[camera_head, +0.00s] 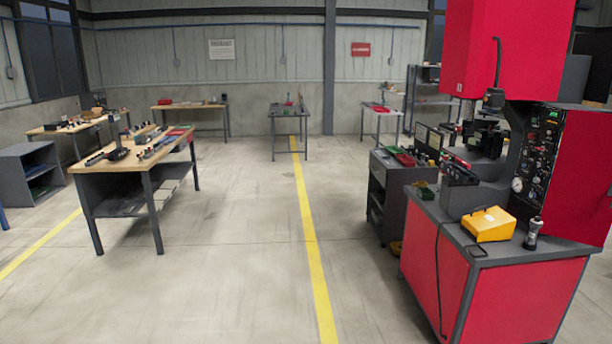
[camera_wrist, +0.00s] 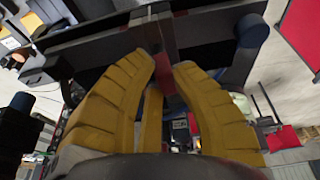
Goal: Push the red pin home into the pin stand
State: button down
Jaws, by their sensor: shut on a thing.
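In the wrist view my gripper (camera_wrist: 168,72) has its yellow fingers closed from both sides on a narrow dark-red piece, which looks like the red pin (camera_wrist: 168,82). The fingers hide much of it. Just beyond the fingertips is a grey upright block with dark bars (camera_wrist: 205,27) running to both sides. I cannot tell whether this is the pin stand, or how far the pin is in it. My gripper, the pin and the stand cannot be made out in the head view.
In the head view a red machine with a grey top (camera_head: 420,207) stands at the right, with a yellow box (camera_head: 489,224) on it. A wooden workbench (camera_head: 113,168) with small parts stands at the left. The floor between them, with a yellow line (camera_head: 307,220), is clear.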

jog(key=shift+r+p, duration=0.3)
jog(key=shift+r, duration=1.65)
jog(key=shift+r, duration=1.15)
dwell(0.4)
